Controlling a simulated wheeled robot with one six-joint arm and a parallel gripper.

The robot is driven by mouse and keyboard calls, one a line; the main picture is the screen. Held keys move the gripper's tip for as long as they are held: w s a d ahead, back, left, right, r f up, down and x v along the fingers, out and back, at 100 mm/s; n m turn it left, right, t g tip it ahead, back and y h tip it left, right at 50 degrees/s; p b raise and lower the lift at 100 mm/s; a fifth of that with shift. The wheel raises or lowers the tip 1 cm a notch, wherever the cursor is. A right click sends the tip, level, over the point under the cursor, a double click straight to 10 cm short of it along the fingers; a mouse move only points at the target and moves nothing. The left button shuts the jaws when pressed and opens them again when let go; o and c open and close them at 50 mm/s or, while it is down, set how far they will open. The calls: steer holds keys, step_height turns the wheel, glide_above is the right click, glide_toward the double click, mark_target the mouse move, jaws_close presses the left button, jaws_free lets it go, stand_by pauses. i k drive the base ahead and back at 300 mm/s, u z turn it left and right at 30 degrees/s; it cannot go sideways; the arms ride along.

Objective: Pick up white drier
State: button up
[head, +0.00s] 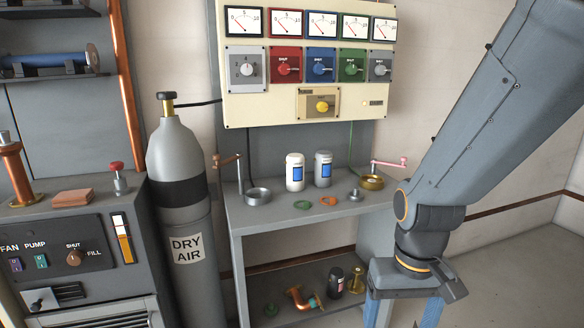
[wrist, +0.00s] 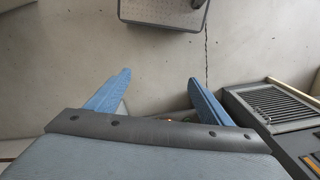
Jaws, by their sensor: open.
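The white drier (head: 295,172) is a small white canister with a blue label. It stands upright on the grey bench (head: 290,221), left of a similar grey canister (head: 323,169). My gripper (head: 400,312) hangs in front of the bench's right side, lower than the bench top and well apart from the white drier. Its blue fingers point down and are spread, with nothing seen between them; the tips are cut off in the head view. In the wrist view the spread fingers (wrist: 157,92) show over bare floor, and the white drier is not in view.
A grey DRY AIR cylinder (head: 180,190) stands left of the bench. Green (head: 302,205) and orange (head: 329,201) rings lie before the canisters. Crank-handled fittings flank them: a grey one (head: 257,195) and a brass one (head: 372,182). A gauge panel (head: 308,60) hangs above. Pipe parts (head: 303,299) lie on the lower shelf.

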mark_target(294, 162)
steer(key=u, duration=0.6)
steer(key=i, duration=1.1)
steer(key=z, duration=0.3)
